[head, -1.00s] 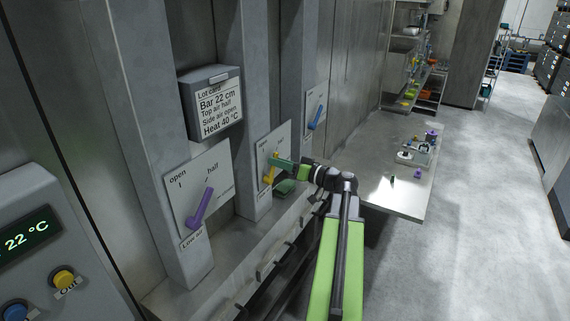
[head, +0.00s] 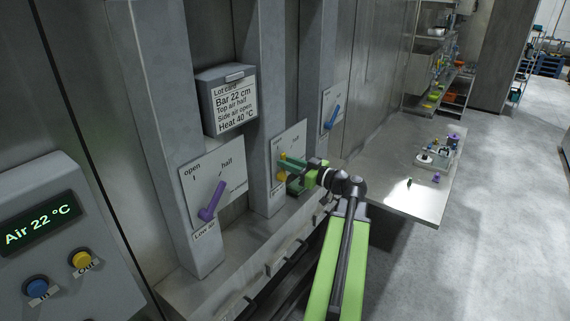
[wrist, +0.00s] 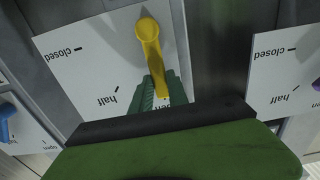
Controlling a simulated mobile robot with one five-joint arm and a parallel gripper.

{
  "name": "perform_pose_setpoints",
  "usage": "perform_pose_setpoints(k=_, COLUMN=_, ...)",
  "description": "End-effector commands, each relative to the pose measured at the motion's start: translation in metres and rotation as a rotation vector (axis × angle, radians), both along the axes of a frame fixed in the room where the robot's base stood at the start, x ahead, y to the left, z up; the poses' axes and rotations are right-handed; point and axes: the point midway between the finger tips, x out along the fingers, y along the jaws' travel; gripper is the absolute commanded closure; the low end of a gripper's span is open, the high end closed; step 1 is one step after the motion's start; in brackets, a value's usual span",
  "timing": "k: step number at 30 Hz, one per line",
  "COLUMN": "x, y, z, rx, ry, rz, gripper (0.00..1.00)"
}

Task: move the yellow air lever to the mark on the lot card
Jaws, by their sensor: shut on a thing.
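The yellow air lever (wrist: 149,48) shows in the wrist view on a white panel, its pivot at the top and its handle running down to the partly hidden "open" label. My gripper (wrist: 160,90) has its green fingers around the handle's lower part and is shut on it. In the head view the yellow lever (head: 282,172) is partly covered by my gripper (head: 291,163). The lot card (head: 229,103) reads Bar 22 cm, Top air half, Side air open, Heat 40 °C. The yellow lever's name label is not readable.
A purple lever (head: 211,204) stands on the nearer panel, and a blue lever (head: 331,119) on the farther one. A control box (head: 60,240) with blue and yellow buttons is at the left. A metal table (head: 400,195) with small items lies beyond my arm.

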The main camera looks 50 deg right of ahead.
Motion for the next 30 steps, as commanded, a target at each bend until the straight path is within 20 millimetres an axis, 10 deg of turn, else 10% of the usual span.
perform_pose_setpoints(k=9, x=-0.003, y=-0.004, z=0.002, rx=-0.002, ry=-0.004, rz=0.0, gripper=1.0)
perform_pose_setpoints(k=10, x=-0.003, y=-0.004, z=0.002, rx=-0.002, ry=-0.004, rz=0.0, gripper=0.76)
perform_pose_setpoints(k=14, x=-0.004, y=-0.006, z=0.001, rx=-0.002, ry=-0.003, rz=-0.003, gripper=0.59)
perform_pose_setpoints(k=24, x=-0.008, y=-0.007, z=0.001, rx=-0.001, ry=-0.002, rz=-0.008, gripper=0.58)
perform_pose_setpoints(k=30, x=-0.044, y=-0.01, z=0.0, rx=-0.001, ry=-0.002, rz=-0.012, gripper=0.58)
